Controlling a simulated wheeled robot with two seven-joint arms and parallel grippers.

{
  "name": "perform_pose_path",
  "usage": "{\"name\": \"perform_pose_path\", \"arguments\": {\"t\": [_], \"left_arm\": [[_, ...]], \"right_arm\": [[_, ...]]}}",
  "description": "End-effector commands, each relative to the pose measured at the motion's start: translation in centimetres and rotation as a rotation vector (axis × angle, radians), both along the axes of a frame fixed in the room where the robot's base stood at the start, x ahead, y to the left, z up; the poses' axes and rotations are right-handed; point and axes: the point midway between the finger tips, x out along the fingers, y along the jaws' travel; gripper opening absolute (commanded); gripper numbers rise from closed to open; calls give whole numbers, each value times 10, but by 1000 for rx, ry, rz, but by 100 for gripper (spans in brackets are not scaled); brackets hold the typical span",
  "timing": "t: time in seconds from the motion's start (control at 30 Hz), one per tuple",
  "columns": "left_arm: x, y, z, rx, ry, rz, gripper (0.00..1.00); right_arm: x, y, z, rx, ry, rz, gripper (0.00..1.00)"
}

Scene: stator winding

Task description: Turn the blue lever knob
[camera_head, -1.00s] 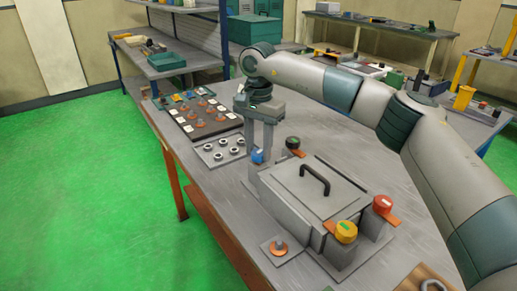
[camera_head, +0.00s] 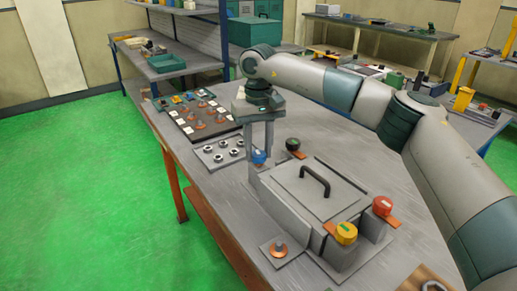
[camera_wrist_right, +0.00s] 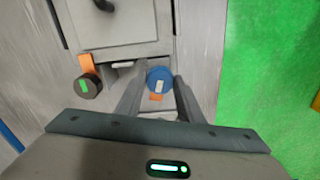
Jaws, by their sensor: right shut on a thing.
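The blue lever knob (camera_head: 259,157) is a small round cap at the far left corner of the grey lidded box (camera_head: 316,187). In the right wrist view the blue knob (camera_wrist_right: 159,78) has a pale mark on top, and a bit of orange lever (camera_wrist_right: 156,97) shows below it. My right gripper (camera_head: 260,164) points straight down, and one finger stands on each side of the knob. In the wrist view my right gripper (camera_wrist_right: 160,75) is shut on the blue knob. My left gripper is not in view.
On the box are a black knob (camera_head: 293,144), a yellow knob (camera_head: 346,232), a red knob (camera_head: 383,205) and a black handle (camera_head: 316,180). A plate with several rings (camera_head: 218,153) lies left of the gripper. A dark board (camera_head: 201,120) lies behind it.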

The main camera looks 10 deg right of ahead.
Motion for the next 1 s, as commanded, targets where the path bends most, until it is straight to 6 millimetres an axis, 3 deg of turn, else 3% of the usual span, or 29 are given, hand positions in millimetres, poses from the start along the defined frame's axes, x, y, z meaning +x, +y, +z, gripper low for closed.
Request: {"name": "perform_pose_path", "arguments": {"t": [0.3,0.87,0.9,0.97,1.0], "left_arm": [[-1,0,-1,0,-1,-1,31],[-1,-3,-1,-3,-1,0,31],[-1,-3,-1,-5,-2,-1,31],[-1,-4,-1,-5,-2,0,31],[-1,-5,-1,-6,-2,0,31]], "right_arm": [[-2,0,-6,-3,11,177,12],[-3,1,-6,-2,12,218,12],[-3,1,-6,-2,12,218,41],[-2,1,-6,-3,10,218,52],[-2,1,-5,-2,9,217,52]]}}
